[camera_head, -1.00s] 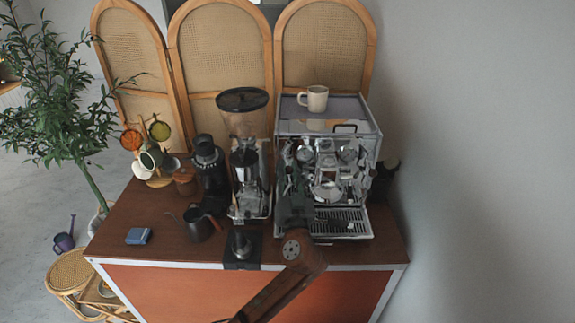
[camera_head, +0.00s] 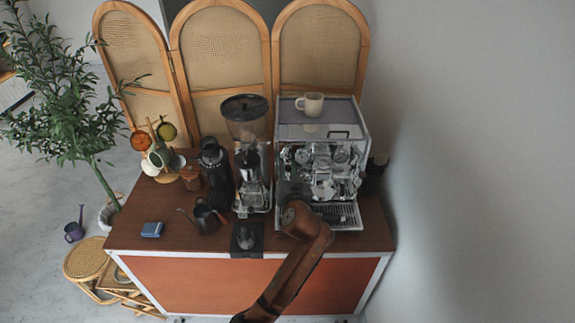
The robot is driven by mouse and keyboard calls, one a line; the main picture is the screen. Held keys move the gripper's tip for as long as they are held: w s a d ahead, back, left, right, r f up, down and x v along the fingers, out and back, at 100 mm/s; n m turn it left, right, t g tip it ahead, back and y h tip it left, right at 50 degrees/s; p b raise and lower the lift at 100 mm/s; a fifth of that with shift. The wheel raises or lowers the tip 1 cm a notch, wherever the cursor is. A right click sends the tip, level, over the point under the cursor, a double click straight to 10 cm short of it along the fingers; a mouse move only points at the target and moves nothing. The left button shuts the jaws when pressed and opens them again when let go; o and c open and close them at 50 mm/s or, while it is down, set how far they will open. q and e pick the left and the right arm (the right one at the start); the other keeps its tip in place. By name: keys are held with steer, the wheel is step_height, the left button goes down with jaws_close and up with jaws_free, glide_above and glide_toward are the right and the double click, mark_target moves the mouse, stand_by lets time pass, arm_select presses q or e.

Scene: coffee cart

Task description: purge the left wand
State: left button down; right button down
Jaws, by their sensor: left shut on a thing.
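The espresso machine (camera_head: 338,215) stands at the right of the cart, with its chrome front facing me. My left arm comes up from the bottom of the picture. My left gripper (camera_head: 291,180) is at the left end of the machine's front, shut on a small part there. The dark gripper and wrist cover the left wand's area, so I cannot tell whether the held part is the wand or its knob. My right gripper is out of view.
The grinder (camera_head: 253,180) stands close to the left of the gripper. A cream mug (camera_head: 310,104) sits on the machine. A dark kettle (camera_head: 206,218), a tamper (camera_head: 246,238) and a blue cloth-like block (camera_head: 151,229) are on the cart top (camera_head: 128,234).

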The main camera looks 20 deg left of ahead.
arm_select(q)
steer(key=shift+r, duration=0.1)
steer(key=c, duration=1.7)
jaws_free()
steer(key=shift+c, duration=0.2)
step_height(320, 180, up, 10)
stand_by(0.4)
